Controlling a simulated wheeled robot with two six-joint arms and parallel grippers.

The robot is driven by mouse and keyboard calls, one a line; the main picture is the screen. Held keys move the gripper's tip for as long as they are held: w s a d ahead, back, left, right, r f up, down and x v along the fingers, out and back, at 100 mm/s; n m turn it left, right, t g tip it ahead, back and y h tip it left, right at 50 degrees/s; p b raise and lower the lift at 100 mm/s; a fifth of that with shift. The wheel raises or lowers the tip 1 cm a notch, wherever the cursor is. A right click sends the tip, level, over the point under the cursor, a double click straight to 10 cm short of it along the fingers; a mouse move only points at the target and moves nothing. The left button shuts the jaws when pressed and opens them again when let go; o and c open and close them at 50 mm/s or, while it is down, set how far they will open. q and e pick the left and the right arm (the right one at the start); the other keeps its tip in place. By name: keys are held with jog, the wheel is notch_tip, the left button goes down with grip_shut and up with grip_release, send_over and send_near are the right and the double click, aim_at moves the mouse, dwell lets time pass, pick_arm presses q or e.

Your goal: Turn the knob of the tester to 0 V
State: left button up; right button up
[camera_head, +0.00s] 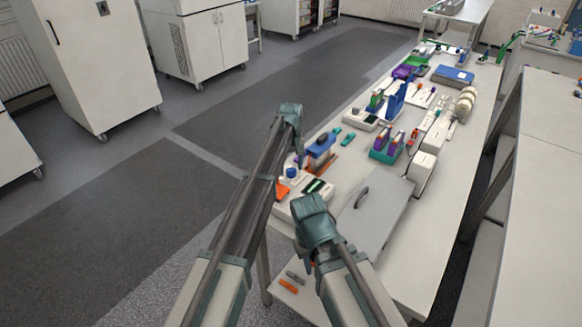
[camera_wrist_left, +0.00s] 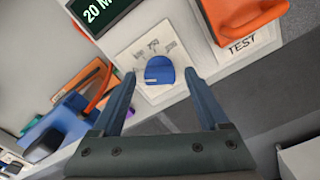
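The tester's blue knob (camera_wrist_left: 160,70) sits on a white dial plate (camera_wrist_left: 148,45) with small grey marks too blurred to read. The tester's dark display (camera_wrist_left: 98,14) shows green text starting "20 M", cut off by the frame. In the head view the knob (camera_head: 291,172) and the display (camera_head: 318,186) are small at the table's left edge. My left gripper (camera_wrist_left: 160,76) is open, its two fingers on either side of the knob; I cannot tell whether they touch it. My right arm (camera_head: 318,222) is over the near table end; its fingers are mostly hidden.
An orange part (camera_wrist_left: 245,14) sits beside the dial above a "TEST" label (camera_wrist_left: 241,46). A blue block (camera_head: 321,148) stands just behind the tester. A grey lidded box (camera_head: 375,215) lies to its right. The floor left of the table is clear.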

aim_at(291, 168)
pick_arm(q)
jog(key=shift+r, duration=0.1)
notch_tip(291, 168, up, 14)
jog(key=p, duration=1.3)
jog(key=shift+f+p, duration=0.2)
jog(key=shift+p, duration=0.2)
